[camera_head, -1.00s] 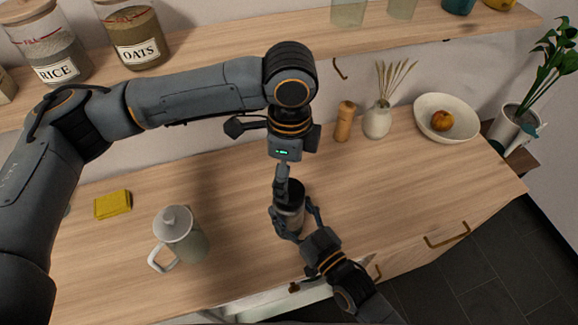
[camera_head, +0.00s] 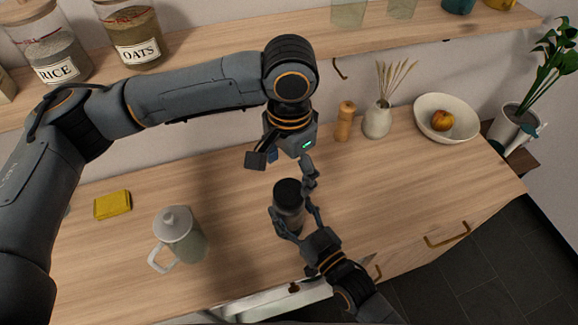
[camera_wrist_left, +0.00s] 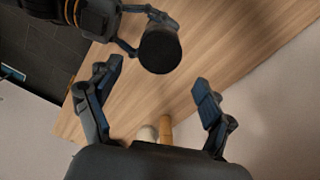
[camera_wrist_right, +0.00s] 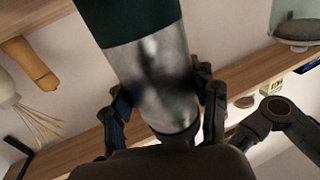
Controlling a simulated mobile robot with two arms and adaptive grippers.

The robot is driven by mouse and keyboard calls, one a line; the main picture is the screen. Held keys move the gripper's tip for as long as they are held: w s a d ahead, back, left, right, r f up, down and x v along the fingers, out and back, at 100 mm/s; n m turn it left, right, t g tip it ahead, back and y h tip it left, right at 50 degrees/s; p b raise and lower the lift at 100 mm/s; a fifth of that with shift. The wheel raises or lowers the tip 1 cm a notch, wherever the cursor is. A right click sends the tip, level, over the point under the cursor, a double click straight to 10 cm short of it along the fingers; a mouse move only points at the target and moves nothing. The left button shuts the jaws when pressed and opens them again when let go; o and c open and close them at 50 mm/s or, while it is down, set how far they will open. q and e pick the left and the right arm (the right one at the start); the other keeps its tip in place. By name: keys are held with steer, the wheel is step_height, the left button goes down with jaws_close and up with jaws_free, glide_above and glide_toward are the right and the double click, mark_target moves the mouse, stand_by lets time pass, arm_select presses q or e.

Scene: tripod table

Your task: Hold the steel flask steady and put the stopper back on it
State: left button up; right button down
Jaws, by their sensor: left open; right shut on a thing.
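The steel flask (camera_head: 289,219) stands upright over the counter, with a black stopper (camera_head: 288,189) on its top. In the right wrist view the flask (camera_wrist_right: 155,75) shows a silver body and a dark green band. The stopper shows as a black disc (camera_wrist_left: 160,51) in the left wrist view. My right gripper (camera_head: 295,226) is shut around the flask's body; its fingers (camera_wrist_right: 165,98) flank the silver part. My left gripper (camera_head: 308,178) is open and empty, just above and right of the stopper; its spread fingers (camera_wrist_left: 158,74) are apart from it.
A grey-white jug (camera_head: 180,237) and a yellow sponge-like block (camera_head: 113,204) are on the left. A wooden mill (camera_head: 346,121), a vase (camera_head: 377,121) and a bowl (camera_head: 447,119) with fruit stand at the back right. A shelf (camera_head: 225,50) with jars runs above. The counter right of the flask is clear.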

mark_target(289, 190)
arm_select(q)
steer(key=shift+f, duration=4)
steer(key=c, duration=1.2)
steer(key=shift+m, duration=1)
steer(key=o, duration=1.3)
steer(key=shift+o, duration=0.2)
step_height(289, 190, up, 12)
